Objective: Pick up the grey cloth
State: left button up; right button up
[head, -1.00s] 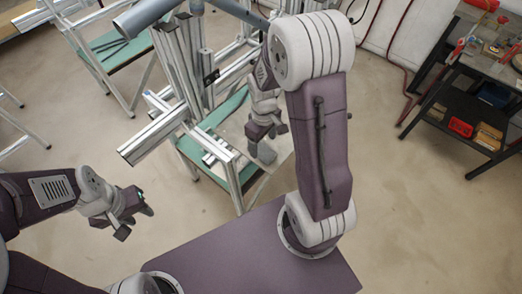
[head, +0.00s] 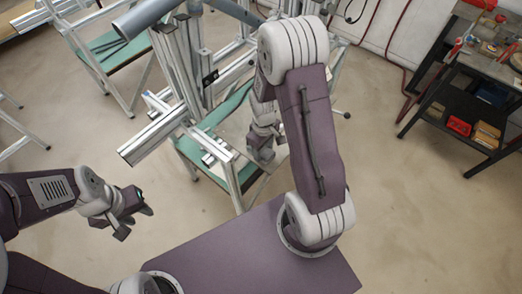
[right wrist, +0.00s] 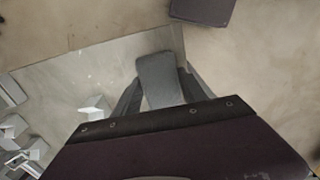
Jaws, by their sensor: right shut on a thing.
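The grey cloth (right wrist: 160,82) shows in the right wrist view as a small grey piece between my right gripper's two dark fingers (right wrist: 160,95). The right gripper is shut on it. In the head view my right gripper (head: 261,142) is beside the aluminium frame, with the grey cloth (head: 266,155) at its tips, partly hidden. Whether the cloth still touches the surface below cannot be told. My left gripper (head: 134,213) is at the left of the head view, empty, with its fingers apart, over bare floor.
The aluminium frame (head: 150,138) with green panels stands left of my right gripper. A pale clear-looking sheet (right wrist: 60,75) with several grey brackets (right wrist: 95,106) lies below it in the wrist view. A dark tool cart (head: 470,90) stands at the right. Floor between is free.

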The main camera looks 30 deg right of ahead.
aim_at(263, 151)
jog(key=shift+s+a+r, duration=0.1)
jog(key=shift+r, duration=2.15)
jog(key=s+a+r, duration=0.4)
jog(key=s+r, duration=0.2)
jog(key=s, duration=0.4)
jog(key=shift+s+a+r+b, duration=0.2)
jog(key=shift+a+r+b, duration=0.05)
jog(key=shift+a+b, duration=0.1)
